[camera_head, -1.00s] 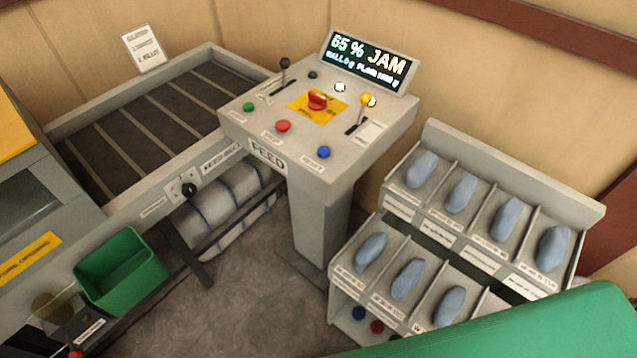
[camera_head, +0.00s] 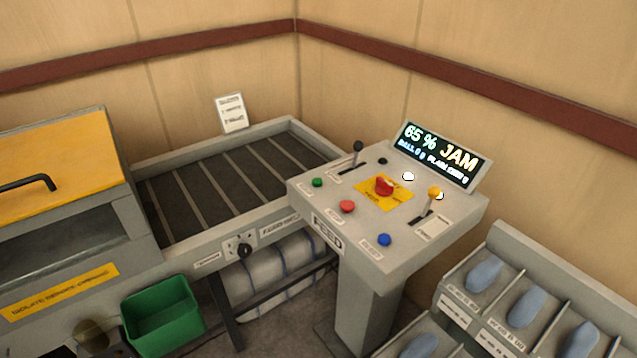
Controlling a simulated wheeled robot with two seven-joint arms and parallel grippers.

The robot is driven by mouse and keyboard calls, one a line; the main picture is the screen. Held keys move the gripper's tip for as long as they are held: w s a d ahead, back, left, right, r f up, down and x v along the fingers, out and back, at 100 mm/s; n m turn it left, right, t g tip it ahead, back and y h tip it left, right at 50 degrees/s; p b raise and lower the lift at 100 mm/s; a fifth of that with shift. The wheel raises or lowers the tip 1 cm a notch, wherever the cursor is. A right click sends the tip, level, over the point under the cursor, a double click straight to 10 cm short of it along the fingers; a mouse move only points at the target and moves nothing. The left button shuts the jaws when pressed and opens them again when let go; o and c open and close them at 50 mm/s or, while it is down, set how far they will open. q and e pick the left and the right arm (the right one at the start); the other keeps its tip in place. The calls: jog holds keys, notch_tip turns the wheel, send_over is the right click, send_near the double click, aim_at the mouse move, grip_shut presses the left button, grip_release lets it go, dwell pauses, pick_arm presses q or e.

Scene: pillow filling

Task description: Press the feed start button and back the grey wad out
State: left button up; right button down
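The feed console (camera_head: 372,255) stands right of centre, with a green button (camera_head: 318,182), a red button (camera_head: 347,206) and a blue button (camera_head: 384,239) on its top. A red mushroom button (camera_head: 383,187) sits on a yellow plate. A black-knobbed lever (camera_head: 357,148) and a yellow-knobbed lever (camera_head: 433,193) rise from slots. The display (camera_head: 441,156) reads "65 % JAM". Which button is feed start cannot be read. No grey wad can be made out. Neither gripper is in view.
A slatted conveyor bed (camera_head: 215,190) runs left of the console to a machine with a yellow lid (camera_head: 60,160). A green bin (camera_head: 162,316) hangs in front. A rack of blue-grey pieces (camera_head: 527,306) stands at lower right. A rolled white bale (camera_head: 280,280) lies under the conveyor.

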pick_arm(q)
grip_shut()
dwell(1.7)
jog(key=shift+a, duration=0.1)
